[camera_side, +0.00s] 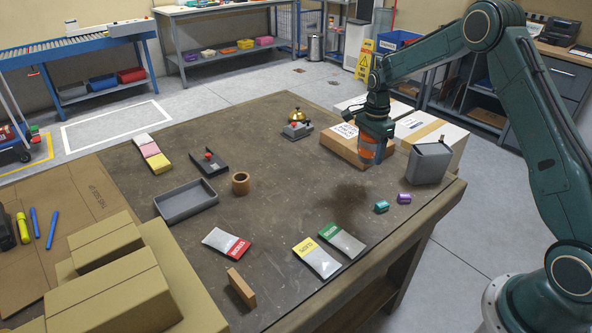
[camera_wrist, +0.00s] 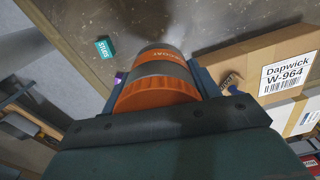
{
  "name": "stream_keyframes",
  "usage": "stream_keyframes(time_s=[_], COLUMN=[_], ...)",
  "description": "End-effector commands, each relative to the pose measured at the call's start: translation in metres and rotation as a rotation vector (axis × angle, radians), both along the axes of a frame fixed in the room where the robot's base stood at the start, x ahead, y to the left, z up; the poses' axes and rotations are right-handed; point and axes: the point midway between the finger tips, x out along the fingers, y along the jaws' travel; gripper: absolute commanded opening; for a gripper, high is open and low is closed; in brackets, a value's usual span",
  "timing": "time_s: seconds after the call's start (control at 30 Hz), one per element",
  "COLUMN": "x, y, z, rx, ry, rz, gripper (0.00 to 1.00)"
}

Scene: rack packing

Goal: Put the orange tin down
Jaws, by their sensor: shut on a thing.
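My gripper (camera_side: 375,137) is at the back right of the table, beside the cardboard boxes. It is shut on the orange tin (camera_side: 368,150). In the wrist view the orange tin (camera_wrist: 160,92) has a dark grey band and sits between the jaws. Part of the tin is hidden by the gripper in both views. I cannot tell from these frames whether its base touches the table or is a little above it.
A grey container (camera_side: 428,165) is to the right. Small teal (camera_side: 381,206) and purple (camera_side: 404,198) blocks lie in front. The stained table middle (camera_side: 345,200) is clear.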

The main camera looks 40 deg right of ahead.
Motion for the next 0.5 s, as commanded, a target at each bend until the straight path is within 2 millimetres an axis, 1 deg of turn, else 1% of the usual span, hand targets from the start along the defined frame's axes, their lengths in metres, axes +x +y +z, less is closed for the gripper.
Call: stream_keyframes(time_s=[0.03,0.1,0.23,0.4,0.5], x=[0.000,0.000,0.000,0.001,0.001], y=[0.000,0.000,0.000,0.000,0.000], z=[-0.010,-0.022,-0.043,-0.059,-0.062], rx=[0.001,0.000,0.000,0.000,-0.001], ry=[0.003,0.002,0.000,-0.002,-0.003], rz=[0.000,0.000,0.000,0.000,0.000], gripper=[0.24,0.24,0.24,0.24,0.24])
